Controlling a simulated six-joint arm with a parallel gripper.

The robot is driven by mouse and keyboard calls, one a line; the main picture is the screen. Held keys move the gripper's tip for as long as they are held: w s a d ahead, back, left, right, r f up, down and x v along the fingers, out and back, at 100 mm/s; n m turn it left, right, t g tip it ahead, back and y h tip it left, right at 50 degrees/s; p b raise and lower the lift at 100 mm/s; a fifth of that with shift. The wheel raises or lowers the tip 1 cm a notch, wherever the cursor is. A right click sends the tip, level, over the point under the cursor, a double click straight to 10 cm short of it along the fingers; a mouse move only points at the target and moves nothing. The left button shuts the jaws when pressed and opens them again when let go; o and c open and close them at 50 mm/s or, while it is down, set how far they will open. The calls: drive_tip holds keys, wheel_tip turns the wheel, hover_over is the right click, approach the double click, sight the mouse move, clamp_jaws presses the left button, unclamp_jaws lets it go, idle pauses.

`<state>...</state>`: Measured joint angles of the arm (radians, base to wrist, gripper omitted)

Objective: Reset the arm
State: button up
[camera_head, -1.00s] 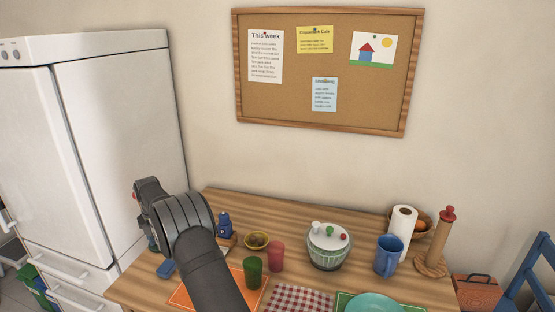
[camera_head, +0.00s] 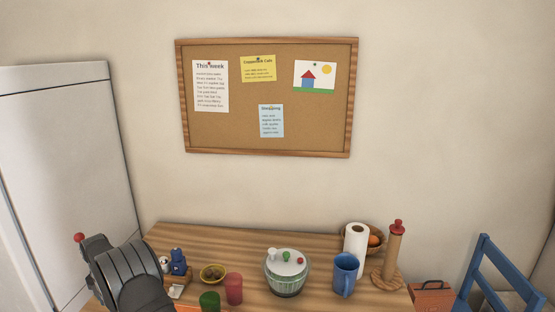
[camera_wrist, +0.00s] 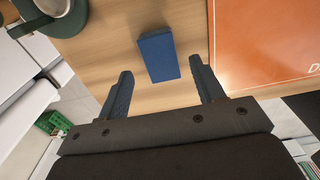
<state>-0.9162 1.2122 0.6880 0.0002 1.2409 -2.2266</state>
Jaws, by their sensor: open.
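My gripper (camera_wrist: 164,90) shows in the wrist view with its two fingers spread wide and nothing between them in its grasp. It is over the edge of the wooden table (camera_wrist: 110,50). A small blue block-like object (camera_wrist: 158,56) lies on the table a little beyond the fingertips, apart from them. In the head view only my dark arm shows at the lower left, and the fingers are hidden.
An orange mat (camera_wrist: 265,45) lies right of the blue object. A green item with a cup (camera_wrist: 55,8) is at upper left. The table holds a bowl (camera_head: 213,274), red cup (camera_head: 234,288), green cup (camera_head: 210,301), lidded spinner (camera_head: 286,275), blue mug (camera_head: 345,273) and paper roll (camera_head: 355,249). A fridge (camera_head: 70,170) stands left.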

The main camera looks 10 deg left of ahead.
wheel_tip(320, 180, down, 4)
drive_tip(key=shift+f, duration=0.1)
wheel_tip(320, 180, up, 12)
drive_tip(key=r, duration=0.1)
wheel_tip(320, 180, down, 13)
drive_tip(key=shift+r, duration=0.2)
wheel_tip(320, 180, up, 4)
drive_tip(key=shift+r, duration=0.2)
drive_tip(key=w+d+r, duration=0.4)
drive_tip(key=d+r, duration=0.2)
drive_tip(key=d, duration=0.5)
drive_tip(key=shift+s+d+f+m, duration=0.3)
drive_tip(key=shift+f+m, duration=0.45)
drive_tip(key=shift+f, duration=0.6)
drive_tip(key=shift+s+d+f+m, duration=0.1)
drive_tip(key=shift+d+f+m, duration=0.25)
drive_tip(key=shift+f+m, duration=0.75)
drive_tip(key=shift+s+d+f+m, duration=0.15)
drive_tip(key=shift+d+f+m, duration=0.25)
drive_tip(key=shift+f, duration=1.2)
